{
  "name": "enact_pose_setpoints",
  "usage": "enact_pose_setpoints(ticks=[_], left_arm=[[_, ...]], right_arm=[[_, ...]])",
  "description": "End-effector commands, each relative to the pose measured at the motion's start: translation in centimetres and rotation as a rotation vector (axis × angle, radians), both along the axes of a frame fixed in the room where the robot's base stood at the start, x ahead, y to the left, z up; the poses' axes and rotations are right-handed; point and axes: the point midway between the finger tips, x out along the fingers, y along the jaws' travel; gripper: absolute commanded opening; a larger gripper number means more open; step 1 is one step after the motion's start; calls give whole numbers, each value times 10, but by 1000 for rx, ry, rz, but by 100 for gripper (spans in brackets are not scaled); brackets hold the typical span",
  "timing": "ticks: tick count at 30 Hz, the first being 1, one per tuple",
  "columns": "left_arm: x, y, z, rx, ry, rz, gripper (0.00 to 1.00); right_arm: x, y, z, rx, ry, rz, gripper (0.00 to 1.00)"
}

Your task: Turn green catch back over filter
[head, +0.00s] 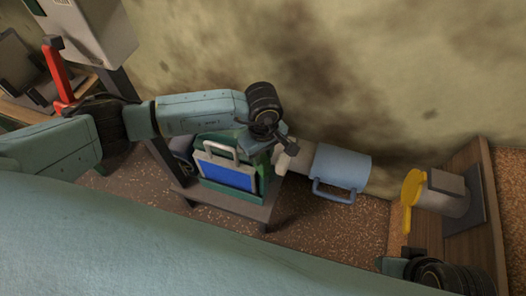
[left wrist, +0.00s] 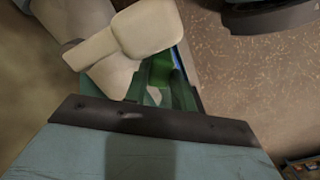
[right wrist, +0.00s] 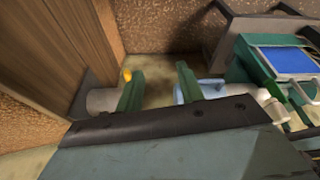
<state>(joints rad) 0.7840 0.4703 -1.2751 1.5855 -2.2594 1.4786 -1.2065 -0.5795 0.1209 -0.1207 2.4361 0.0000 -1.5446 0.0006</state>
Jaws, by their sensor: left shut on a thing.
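The filter (head: 228,174) shows as a blue panel with a pale grey handle, set in a green housing (head: 207,190) on a grey stand. My left gripper (left wrist: 161,82) reaches over the housing's right side, beside the filter. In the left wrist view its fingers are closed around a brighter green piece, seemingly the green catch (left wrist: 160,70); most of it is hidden. A pale paddle-shaped part (left wrist: 145,30) lies just beyond the fingers.
A blue cylinder with a handle (head: 342,166) sits right of the housing. Farther right, a yellow disc (head: 412,188) fronts a grey cylinder on a wooden panel (head: 480,240). A red lever (head: 57,70) stands at the upper left. Brown speckled floor lies in front.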

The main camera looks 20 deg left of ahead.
Motion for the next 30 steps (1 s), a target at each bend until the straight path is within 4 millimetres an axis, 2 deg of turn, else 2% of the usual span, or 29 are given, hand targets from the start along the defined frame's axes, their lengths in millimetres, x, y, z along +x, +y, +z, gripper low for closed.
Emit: enact_pose_setpoints(ticks=[4,15,21,30], left_arm=[[0,1,1,1,0,137,3],[0,0,1,2,1,449,3],[0,0,1,0,0,565,3],[0,0,0,1,-1,648,3]], right_arm=[[8,-6,-12,-15,0,1,38],[11,-11,-38,-29,20,4,38],[12,-14,-49,-36,26,4,38],[13,-17,-57,-40,28,5,38]])
